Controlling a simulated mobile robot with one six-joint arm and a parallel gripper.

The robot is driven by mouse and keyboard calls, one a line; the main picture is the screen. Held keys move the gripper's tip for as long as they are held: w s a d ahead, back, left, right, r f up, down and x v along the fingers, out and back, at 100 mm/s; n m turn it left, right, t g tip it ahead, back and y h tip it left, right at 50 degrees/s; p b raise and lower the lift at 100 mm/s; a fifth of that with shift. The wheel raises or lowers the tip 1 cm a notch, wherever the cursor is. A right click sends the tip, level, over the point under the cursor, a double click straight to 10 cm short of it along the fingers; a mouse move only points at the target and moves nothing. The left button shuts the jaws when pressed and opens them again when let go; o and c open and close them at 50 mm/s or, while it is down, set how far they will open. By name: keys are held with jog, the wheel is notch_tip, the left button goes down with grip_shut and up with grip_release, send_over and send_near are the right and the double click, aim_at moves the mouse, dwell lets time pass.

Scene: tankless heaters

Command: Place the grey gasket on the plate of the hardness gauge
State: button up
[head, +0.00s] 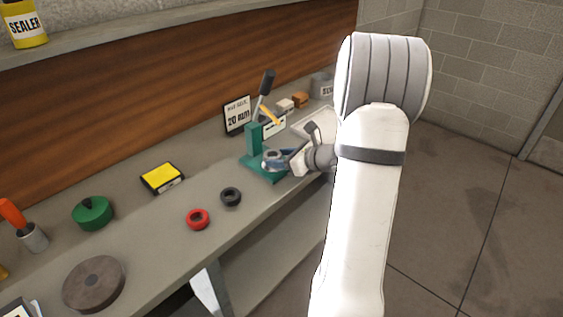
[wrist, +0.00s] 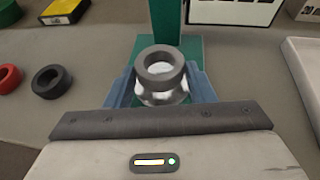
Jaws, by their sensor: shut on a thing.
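The grey gasket (wrist: 160,66) is a thick ring. My gripper (wrist: 162,88) is shut on it, with one blue finger on each side. In the wrist view it appears over a round, shiny metal plate (wrist: 160,95) on the green hardness gauge (wrist: 188,55). I cannot tell whether the gasket touches the plate. In the head view the gauge (head: 254,142) stands on the bench with a green base, upright column and dark-handled lever. The gasket (head: 272,155) shows there at the gauge, partly hidden by my gripper (head: 275,160).
A red ring (head: 198,218) and a black ring (head: 231,196) lie left of the gauge, near a yellow-topped box (head: 162,178). A pale tray (wrist: 305,65) lies right of the gauge.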

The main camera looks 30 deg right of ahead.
jog(key=shift+f, duration=0.65)
jog(key=shift+f, duration=0.2)
jog(key=o, duration=1)
jog(key=shift+o, duration=0.2)
jog(key=shift+r, duration=0.2)
